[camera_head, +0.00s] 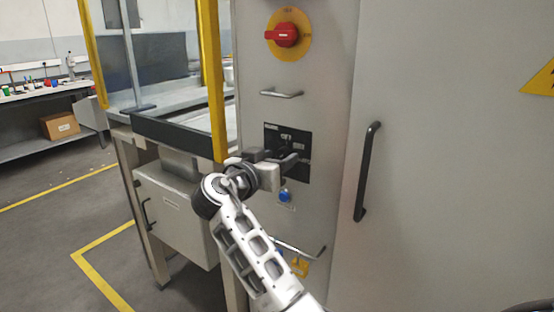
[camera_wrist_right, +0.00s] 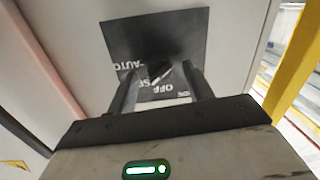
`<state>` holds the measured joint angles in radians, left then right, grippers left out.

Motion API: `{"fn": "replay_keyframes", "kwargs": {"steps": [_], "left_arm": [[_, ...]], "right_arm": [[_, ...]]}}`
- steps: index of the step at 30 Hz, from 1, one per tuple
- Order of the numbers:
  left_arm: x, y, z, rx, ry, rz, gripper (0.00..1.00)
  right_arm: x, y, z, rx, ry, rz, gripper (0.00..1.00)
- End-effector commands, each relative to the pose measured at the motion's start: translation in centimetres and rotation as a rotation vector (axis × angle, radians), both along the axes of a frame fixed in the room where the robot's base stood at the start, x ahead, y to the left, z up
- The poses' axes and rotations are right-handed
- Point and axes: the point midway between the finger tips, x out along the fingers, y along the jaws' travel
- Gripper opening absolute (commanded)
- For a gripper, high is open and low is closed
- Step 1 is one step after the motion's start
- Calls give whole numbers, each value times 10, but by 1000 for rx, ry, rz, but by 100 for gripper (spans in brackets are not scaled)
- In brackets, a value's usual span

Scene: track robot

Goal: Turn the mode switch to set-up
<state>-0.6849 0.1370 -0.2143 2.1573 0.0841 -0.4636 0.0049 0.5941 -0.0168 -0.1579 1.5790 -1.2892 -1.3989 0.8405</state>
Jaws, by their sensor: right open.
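The mode switch sits on a black plate (camera_head: 301,138) on the grey cabinet front. In the right wrist view the plate (camera_wrist_right: 120,38) appears upside down, with the words AUTO and OFF and a partly hidden third label. The dark switch knob (camera_wrist_right: 157,68) with a light pointer mark shows between the fingers. Which label the pointer faces I cannot tell. My right gripper (camera_head: 291,160) is in front of the plate, its open fingers (camera_wrist_right: 163,80) on either side of the knob. Whether they touch it I cannot tell. My left gripper is not in view.
A red rotary switch (camera_head: 285,35) on a yellow disc is above, with a metal handle (camera_head: 281,94) below it. A blue button (camera_head: 285,196) is just under the plate. A black door handle (camera_head: 367,172) is to the right. A yellow-framed guard (camera_head: 215,80) stands close on the left.

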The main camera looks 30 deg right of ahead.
Motion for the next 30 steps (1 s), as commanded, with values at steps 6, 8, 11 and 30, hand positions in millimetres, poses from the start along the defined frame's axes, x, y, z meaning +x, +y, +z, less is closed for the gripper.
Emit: {"fn": "replay_keyframes", "kwargs": {"steps": [6, 8, 11, 30], "left_arm": [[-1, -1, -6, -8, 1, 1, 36], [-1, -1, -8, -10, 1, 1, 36], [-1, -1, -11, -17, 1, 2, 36], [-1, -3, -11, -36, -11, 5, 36]], "right_arm": [[-14, 33, -1, 4, -1, 6, 51], [-21, 46, 0, 5, -1, 5, 51], [-32, 69, 1, 5, 1, 5, 51], [-67, 141, 9, 1, 2, -1, 51]]}}
